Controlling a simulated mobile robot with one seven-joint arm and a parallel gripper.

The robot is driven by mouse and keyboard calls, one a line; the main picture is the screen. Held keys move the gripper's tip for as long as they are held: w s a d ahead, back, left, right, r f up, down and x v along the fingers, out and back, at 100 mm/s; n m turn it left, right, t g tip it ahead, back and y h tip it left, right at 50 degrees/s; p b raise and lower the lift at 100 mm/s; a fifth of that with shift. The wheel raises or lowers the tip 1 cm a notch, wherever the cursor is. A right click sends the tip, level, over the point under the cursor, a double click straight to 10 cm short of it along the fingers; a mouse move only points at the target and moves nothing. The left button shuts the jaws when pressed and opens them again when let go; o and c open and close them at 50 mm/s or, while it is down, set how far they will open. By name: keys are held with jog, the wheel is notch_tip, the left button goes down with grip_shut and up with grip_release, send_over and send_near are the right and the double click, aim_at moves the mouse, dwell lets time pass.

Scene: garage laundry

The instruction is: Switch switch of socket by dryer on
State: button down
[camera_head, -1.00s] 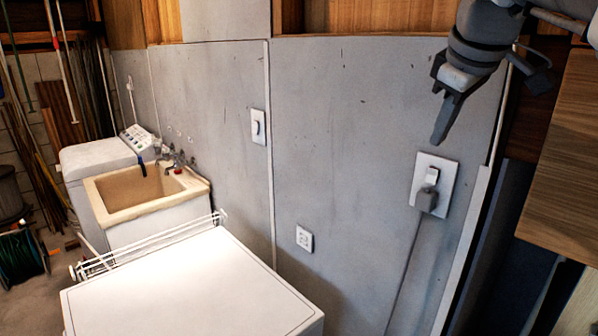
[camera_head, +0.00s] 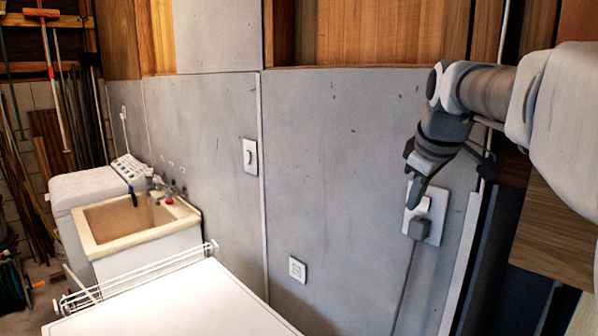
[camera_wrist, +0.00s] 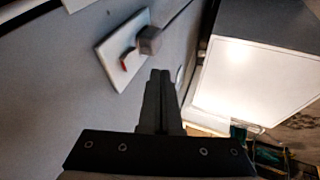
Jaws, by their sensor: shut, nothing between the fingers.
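The socket (camera_head: 434,232) is a white wall plate on the grey wall at the right, with a grey plug and cord in its lower part. Its white switch (camera_head: 425,204) sits just above the plug; the wrist view shows a red mark on the switch (camera_wrist: 127,61). My gripper (camera_head: 411,206) is shut and empty, pointing down, and overlaps the upper left of the plate in the head view. In the wrist view its closed fingertips (camera_wrist: 160,74) lie below and right of the plate, apart from switch and plug in the picture. Whether it touches the wall is unclear.
A white-topped appliance (camera_head: 175,305), likely the dryer, stands below at the front. Another wall switch (camera_head: 250,157) and a small outlet (camera_head: 297,269) are further left. A sink (camera_head: 135,220) stands at the left. Wooden panels (camera_head: 555,235) crowd the right side.

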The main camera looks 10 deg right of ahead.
aim_at(424, 199)
jog(key=shift+w+d+f, duration=0.4)
jog(key=shift+w+d, duration=0.15)
jog(key=shift+d, duration=0.2)
jog(key=shift+w+d+f, duration=0.35)
jog(key=shift+w+d, duration=0.2)
jog(key=shift+d, duration=0.15)
jog(key=shift+f+t+b, duration=0.3)
jog(key=shift+f+b, duration=0.15)
jog(key=shift+b, duration=0.35)
jog(key=shift+d+r+h+p, duration=0.1)
jog(key=shift+r+h+p, duration=0.2)
jog(key=shift+w+r, duration=0.1)
jog(key=shift+r, duration=0.05)
jog(key=shift+r+p, duration=0.75)
jog(key=shift+r, duration=0.1)
